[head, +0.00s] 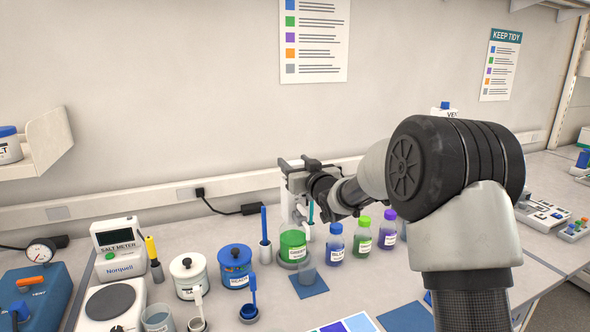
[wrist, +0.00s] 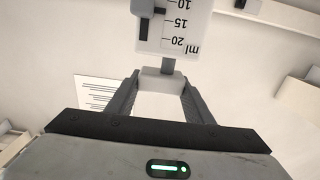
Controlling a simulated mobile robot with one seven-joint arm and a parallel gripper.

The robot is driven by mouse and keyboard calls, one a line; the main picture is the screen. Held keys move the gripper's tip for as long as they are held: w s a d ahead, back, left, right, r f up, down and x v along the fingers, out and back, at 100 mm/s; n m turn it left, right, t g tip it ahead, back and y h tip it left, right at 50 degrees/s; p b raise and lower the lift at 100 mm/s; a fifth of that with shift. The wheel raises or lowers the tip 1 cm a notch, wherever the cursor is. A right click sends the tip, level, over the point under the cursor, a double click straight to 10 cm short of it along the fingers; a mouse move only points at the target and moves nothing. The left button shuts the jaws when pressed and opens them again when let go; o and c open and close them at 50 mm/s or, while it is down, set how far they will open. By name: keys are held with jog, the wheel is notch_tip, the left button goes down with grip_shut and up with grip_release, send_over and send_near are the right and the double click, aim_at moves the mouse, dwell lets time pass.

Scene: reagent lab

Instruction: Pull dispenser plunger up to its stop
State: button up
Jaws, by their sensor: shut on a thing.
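The dispenser stands in the middle of the bench, a green-labelled bottle (head: 293,245) with a white upper body (head: 290,205) partly hidden by my gripper. My gripper (head: 299,164) is at the top of the dispenser. In the wrist view its two fingers (wrist: 162,82) are shut on the pale plunger head (wrist: 161,77). A short grey stem (wrist: 168,65) joins the head to the white scale body (wrist: 178,22), which appears upside down with marks 10, 15, 20 and ml. A dark pointer (wrist: 144,28) shows in the scale's slot. A small clear beaker (head: 307,270) stands on a blue mat (head: 309,287) before the bottle.
Blue (head: 335,243), green (head: 363,238) and purple (head: 388,233) capped bottles stand close to the dispenser's right. A blue-handled tool (head: 264,236) stands upright in a holder to its left.

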notch_tip(320, 180, up, 3)
jog(key=o, duration=1.5)
jog(key=shift+f, duration=0.1)
jog(key=shift+s, duration=0.1)
jog(key=shift+s+d+f, duration=0.1)
jog(key=shift+s+d, duration=0.05)
jog(key=shift+s, duration=0.1)
jog(key=b+v, duration=0.1)
jog(key=v, duration=1.5)
jog(key=shift+s+b, duration=0.35)
jog(key=shift+b, duration=0.05)
jog(key=shift+d, duration=0.1)
